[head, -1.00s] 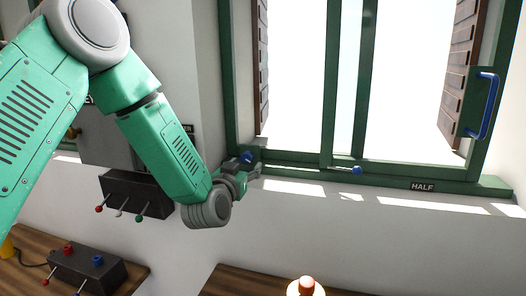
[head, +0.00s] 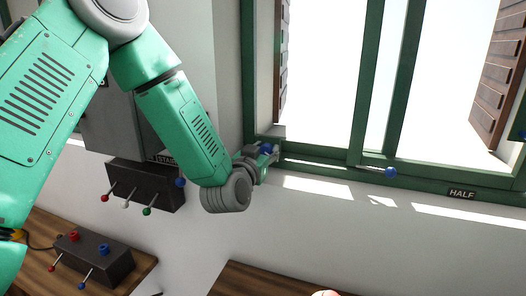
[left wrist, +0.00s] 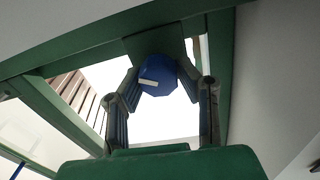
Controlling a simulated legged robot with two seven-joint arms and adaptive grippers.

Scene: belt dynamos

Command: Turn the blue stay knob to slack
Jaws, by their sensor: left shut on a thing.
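The blue knob (head: 266,148) sits at the lower left corner of the green window frame. In the left wrist view the blue knob (left wrist: 156,76) is faceted, with a white pointer mark slanting on its face. My left gripper (head: 259,158) reaches it from below left. In the left wrist view the two fingers of my left gripper (left wrist: 160,86) press on the knob from both sides, shut on it. The knob's base is partly hidden, and no slack marking is readable. My right gripper is not in view.
A second blue knob (head: 390,171) is on the lower window rail, left of a HALF label (head: 462,194). A dark lever box (head: 146,186) hangs on the wall behind my left arm. Another control box (head: 94,259) stands on the wooden bench. The wall below the window is clear.

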